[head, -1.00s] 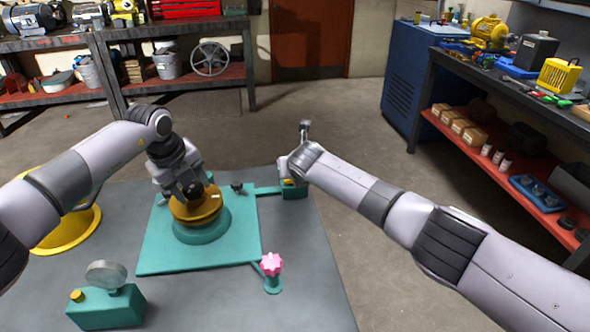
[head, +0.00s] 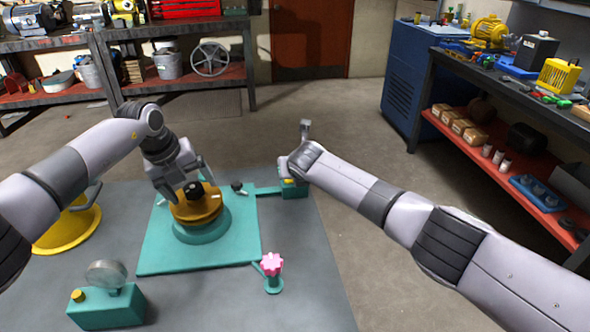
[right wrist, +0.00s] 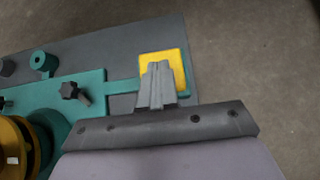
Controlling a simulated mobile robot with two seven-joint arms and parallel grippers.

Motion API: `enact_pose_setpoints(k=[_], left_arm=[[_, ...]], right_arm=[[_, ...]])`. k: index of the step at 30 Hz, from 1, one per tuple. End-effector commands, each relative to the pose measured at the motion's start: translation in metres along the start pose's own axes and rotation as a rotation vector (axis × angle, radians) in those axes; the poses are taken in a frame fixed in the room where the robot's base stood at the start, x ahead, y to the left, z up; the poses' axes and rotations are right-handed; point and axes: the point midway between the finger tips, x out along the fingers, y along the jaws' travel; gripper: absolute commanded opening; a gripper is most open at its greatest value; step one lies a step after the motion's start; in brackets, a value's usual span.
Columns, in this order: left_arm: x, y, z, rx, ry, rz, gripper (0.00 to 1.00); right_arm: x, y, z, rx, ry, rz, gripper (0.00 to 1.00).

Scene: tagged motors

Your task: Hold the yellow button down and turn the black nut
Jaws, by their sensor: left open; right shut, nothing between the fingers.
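The black nut (head: 194,189) stands in the middle of an orange-brown disc (head: 185,214) on a round teal base. My left gripper (head: 187,190) is open, its fingers to either side of the nut and apart from it, as far as I can tell. The yellow button (right wrist: 150,62) shows as a yellow square in the right wrist view, on a small teal box (head: 296,193) to the right of the disc. My right gripper (right wrist: 158,68) is shut and empty, its fingertips over the button. They seem to press on it; the contact itself is hidden.
A teal plate (head: 160,262) carries the disc, and a small black knob (head: 237,186) stands near it. A pink knob (head: 272,264) is in front. A teal box with a gauge (head: 105,310) stands front left. The table's right side is bare.

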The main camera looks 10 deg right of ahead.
Motion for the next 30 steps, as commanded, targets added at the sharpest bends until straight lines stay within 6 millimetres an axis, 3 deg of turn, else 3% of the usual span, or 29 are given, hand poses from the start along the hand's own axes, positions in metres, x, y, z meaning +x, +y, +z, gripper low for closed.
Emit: enact_pose_setpoints(k=[8, 30], left_arm=[[0.0011, 0.0, -0.0002, -0.111, -0.032, 0.019, 0.85], [0.002, -0.0055, -0.0013, -0.786, -0.212, 0.128, 0.85]], right_arm=[[0.0018, -0.0009, -0.005, 0.001, 0.01, -0.004, 0.0], [0.0019, -0.0006, -0.0055, 0.001, 0.011, -0.003, 0.0]])
